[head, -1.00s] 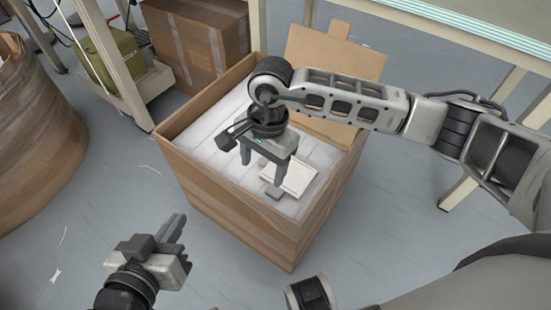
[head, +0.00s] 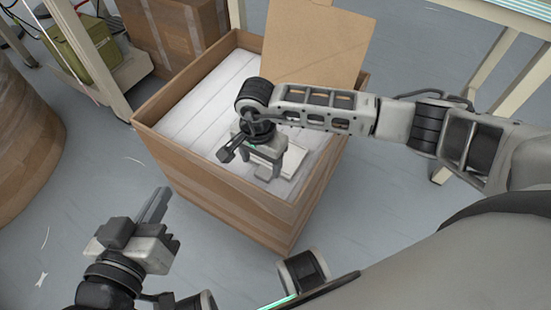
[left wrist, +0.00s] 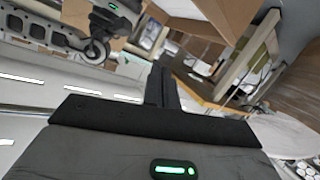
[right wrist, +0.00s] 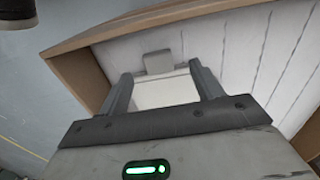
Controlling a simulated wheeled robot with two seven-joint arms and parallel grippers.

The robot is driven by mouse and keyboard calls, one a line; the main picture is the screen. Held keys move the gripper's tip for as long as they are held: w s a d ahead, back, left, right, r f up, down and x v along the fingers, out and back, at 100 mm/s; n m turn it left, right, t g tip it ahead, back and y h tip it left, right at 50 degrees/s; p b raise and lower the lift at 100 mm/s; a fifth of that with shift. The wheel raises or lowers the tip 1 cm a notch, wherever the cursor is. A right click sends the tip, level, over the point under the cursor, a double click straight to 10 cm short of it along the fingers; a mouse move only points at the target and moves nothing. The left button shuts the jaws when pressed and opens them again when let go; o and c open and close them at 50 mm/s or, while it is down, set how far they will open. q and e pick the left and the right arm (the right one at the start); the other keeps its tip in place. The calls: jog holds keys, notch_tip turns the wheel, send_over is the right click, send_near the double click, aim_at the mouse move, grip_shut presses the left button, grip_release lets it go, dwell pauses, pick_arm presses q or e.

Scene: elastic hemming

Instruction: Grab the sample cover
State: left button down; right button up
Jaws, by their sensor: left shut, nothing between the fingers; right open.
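The sample cover looks like a pale flat piece (head: 293,161) lying on the white stack in the cardboard box, partly hidden by my right gripper (head: 262,172). In the right wrist view the pale piece (right wrist: 165,92) lies between the spread fingers of my right gripper (right wrist: 163,76), with a grey tab (right wrist: 158,62) at its far edge. The right gripper is open and points down over it; contact cannot be told. My left gripper (head: 153,205) is shut and empty, outside the box at lower left. Its closed fingers (left wrist: 161,85) also show in the left wrist view.
The box wall (head: 225,195) surrounds the white stack (head: 205,105), and a raised flap (head: 315,40) stands at its back. A wrapped brown roll (head: 25,140) stands at the left. Another carton (head: 170,35) is behind. Open floor lies in front of the box.

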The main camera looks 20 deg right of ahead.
aim_at(263, 174)
notch_tip(263, 174, down, 4)
jog(key=shift+s+d+f+b, duration=0.1)
jog(key=shift+s+b, duration=0.05)
jog(key=shift+b, duration=0.55)
jog(key=shift+c, duration=0.3)
jog(key=c, duration=1.1)
pick_arm(q)
jog(key=shift+w+d+r+n+h, duration=0.2)
jog(key=shift+d+r+n+h, duration=0.1)
jog(key=shift+r, duration=0.15)
